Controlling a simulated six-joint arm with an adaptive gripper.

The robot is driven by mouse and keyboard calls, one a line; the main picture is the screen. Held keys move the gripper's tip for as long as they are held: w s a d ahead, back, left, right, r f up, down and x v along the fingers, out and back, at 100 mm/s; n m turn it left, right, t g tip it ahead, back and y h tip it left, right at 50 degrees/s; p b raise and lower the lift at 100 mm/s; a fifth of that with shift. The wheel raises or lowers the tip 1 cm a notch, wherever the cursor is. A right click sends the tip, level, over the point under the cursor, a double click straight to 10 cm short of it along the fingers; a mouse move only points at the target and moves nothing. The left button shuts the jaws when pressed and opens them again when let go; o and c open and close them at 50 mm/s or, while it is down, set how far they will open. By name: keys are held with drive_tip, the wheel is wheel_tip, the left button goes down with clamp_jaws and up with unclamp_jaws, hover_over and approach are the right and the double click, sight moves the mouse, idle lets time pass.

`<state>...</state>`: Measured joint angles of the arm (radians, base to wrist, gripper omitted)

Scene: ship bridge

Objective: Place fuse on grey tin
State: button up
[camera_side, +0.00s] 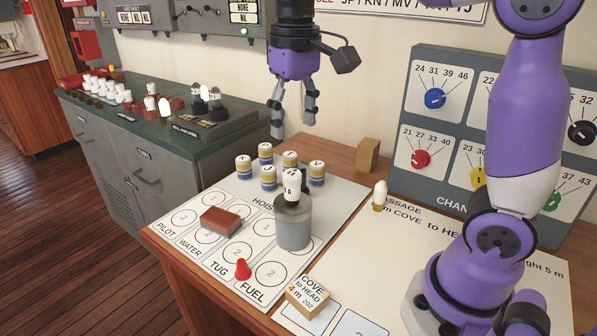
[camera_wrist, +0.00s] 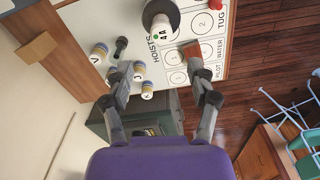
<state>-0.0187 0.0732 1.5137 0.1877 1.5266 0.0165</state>
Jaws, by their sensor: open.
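The grey tin (camera_side: 293,228) stands upright on the white chart board. A white fuse (camera_side: 291,186) marked 4A stands upright on the tin's top. In the wrist view the fuse (camera_wrist: 163,27) shows at the top edge, with part of the tin (camera_wrist: 148,12) around it. My gripper (camera_side: 293,122) is open and empty, its fingers pointing down, above and behind the tin and fuse, clear of both. In the wrist view my gripper's fingers (camera_wrist: 157,75) are spread with nothing between them.
Several striped cylinders (camera_side: 268,178) stand behind the tin. A dark small item (camera_side: 304,180) is partly hidden by the fuse. A brown block (camera_side: 221,220), red peg (camera_side: 243,268), wooden block (camera_side: 367,155) and COVE block (camera_side: 307,298) sit around. The dial panel (camera_side: 455,125) rises at the right.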

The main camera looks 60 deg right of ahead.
drive_tip(key=s+f+n+t, duration=0.2)
drive_tip(key=s+f+t, duration=0.3)
drive_tip(key=s, duration=0.4)
drive_tip(key=shift+s+a+f, duration=0.15)
drive_tip(key=shift+a+f, duration=0.15)
drive_tip(key=shift+f, duration=0.2)
